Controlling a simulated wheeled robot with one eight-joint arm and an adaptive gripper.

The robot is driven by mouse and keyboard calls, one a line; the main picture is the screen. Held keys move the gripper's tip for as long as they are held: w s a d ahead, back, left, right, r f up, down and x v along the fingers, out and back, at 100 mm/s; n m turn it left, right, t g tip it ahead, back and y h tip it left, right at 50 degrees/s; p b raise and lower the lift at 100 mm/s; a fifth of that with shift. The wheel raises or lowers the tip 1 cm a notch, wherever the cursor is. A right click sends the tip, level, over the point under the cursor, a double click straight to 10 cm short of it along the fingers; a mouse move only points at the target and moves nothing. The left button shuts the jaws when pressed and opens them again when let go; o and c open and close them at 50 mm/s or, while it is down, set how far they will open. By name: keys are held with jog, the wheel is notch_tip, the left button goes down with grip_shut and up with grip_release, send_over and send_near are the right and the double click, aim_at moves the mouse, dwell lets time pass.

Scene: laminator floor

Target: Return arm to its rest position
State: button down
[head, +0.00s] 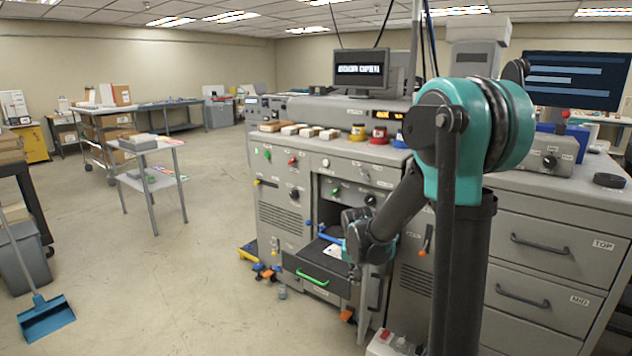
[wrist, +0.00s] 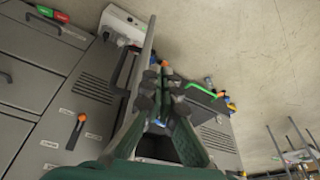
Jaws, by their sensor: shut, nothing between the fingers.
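My arm, teal and dark grey, stands at the right of the head view and reaches down and left to the front of the grey machine (head: 285,160). My gripper (head: 355,276) hangs low in front of the machine, by an open drawer (head: 315,277) with a green handle; the arm partly hides the drawer. In the wrist view my gripper (wrist: 158,78) is shut and empty, its fingertips close together. The drawer and its green handle (wrist: 203,91) show just right of the fingers there. I cannot tell whether the gripper touches the drawer.
A drawer cabinet (head: 560,235) stands at the right. A monitor (head: 361,70) stands on the machine. A small side table (head: 150,150), a blue dustpan (head: 46,318) and a grey bin (head: 22,258) are at the left.

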jog(key=s+d+n, duration=0.1)
jog(key=s+d, duration=0.2)
jog(key=s, duration=0.8)
jog(key=s+d+n, duration=0.2)
jog(key=s+d, duration=0.1)
jog(key=s, duration=0.8)
jog(key=shift+d+f+t+y, duration=0.2)
jog(key=shift+d+t+y, duration=0.1)
jog(key=shift+t+y, duration=0.1)
jog(key=shift+w, duration=0.15)
